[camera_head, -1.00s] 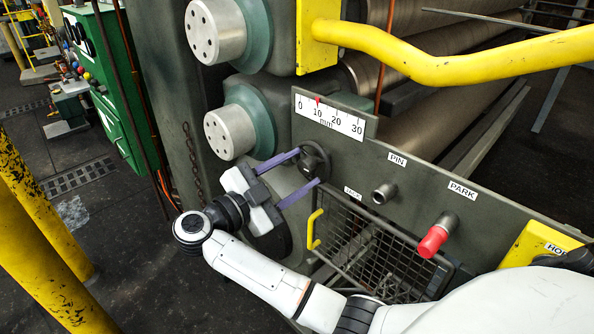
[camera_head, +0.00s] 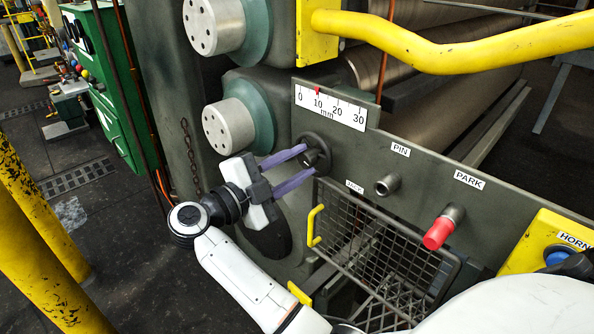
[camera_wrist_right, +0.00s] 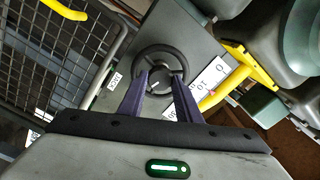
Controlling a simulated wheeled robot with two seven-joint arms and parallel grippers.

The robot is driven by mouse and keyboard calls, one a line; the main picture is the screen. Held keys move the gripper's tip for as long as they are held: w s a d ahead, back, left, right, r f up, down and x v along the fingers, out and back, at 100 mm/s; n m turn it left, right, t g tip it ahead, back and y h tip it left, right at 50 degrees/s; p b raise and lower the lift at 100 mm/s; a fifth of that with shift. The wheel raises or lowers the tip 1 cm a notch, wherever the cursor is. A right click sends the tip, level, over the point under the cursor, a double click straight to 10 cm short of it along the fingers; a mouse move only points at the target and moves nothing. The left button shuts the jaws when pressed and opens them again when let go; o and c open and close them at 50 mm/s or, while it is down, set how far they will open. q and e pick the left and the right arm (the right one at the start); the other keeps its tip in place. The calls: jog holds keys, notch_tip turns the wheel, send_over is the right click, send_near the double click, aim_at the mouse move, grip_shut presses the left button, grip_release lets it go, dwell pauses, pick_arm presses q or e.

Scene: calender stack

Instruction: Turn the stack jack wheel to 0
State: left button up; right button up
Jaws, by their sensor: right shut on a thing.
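The jack wheel (camera_head: 315,152) is a small dark handwheel on the grey-green side plate, under the mm scale (camera_head: 331,107). The red pointer (camera_head: 317,91) on the scale stands at about 10. My right gripper (camera_head: 307,160) reaches the wheel from the left, its two purple fingers shut on it. In the right wrist view the wheel (camera_wrist_right: 163,48) shows as a black ring with a round hub, and the fingertips (camera_wrist_right: 162,78) lie at its lower part. The exact contact is partly hidden. My left gripper is not in view.
Right of the wheel are a PIN socket (camera_head: 387,185) and a red PARK knob (camera_head: 438,233). A wire mesh guard (camera_head: 375,250) with a yellow handle (camera_head: 316,226) sits below. A thick yellow rail (camera_head: 430,57) crosses above. Metal roll ends (camera_head: 229,127) stand at left.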

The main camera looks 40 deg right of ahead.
jog(key=shift+f+m+b, duration=0.1)
jog(key=shift+m+b, duration=1.05)
jog(key=shift+m, duration=0.25)
jog(key=o, duration=1)
jog(key=shift+o, duration=0.2)
